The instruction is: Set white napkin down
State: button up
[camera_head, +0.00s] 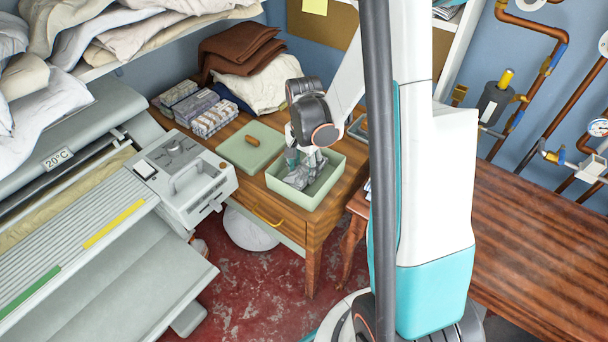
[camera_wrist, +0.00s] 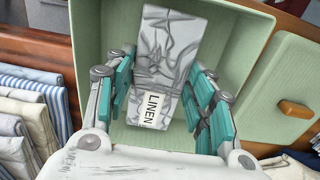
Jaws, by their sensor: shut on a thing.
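The white napkin (camera_wrist: 170,50) is a grey-white, creased folded piece with a LINEN label, seen in the wrist view. My gripper (camera_wrist: 160,85) is shut on it, with teal finger pads along both sides. The napkin is over or inside the open pale-green box (camera_wrist: 88,45); I cannot tell whether it touches the bottom. In the head view, my gripper (camera_head: 304,168) points down into the same box (camera_head: 297,199) on the wooden table, and its fingers largely hide the napkin.
The green lid (camera_head: 250,148) with a wooden handle lies left of the box. Folded cloth stacks (camera_head: 200,108), brown cloth (camera_head: 240,48) and cream cloth (camera_head: 262,85) stand behind. The ironer (camera_head: 110,210) is at the left. A bare wooden table (camera_head: 530,240) is at the right.

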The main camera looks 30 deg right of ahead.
aim_at(304, 171)
jog(key=shift+f+b, duration=0.35)
jog(key=shift+f, duration=1)
jog(key=shift+f, duration=0.1)
jog(key=o, duration=1)
jog(key=shift+c, duration=0.2)
notch_tip(304, 171, up, 12)
jog(key=p, duration=0.4)
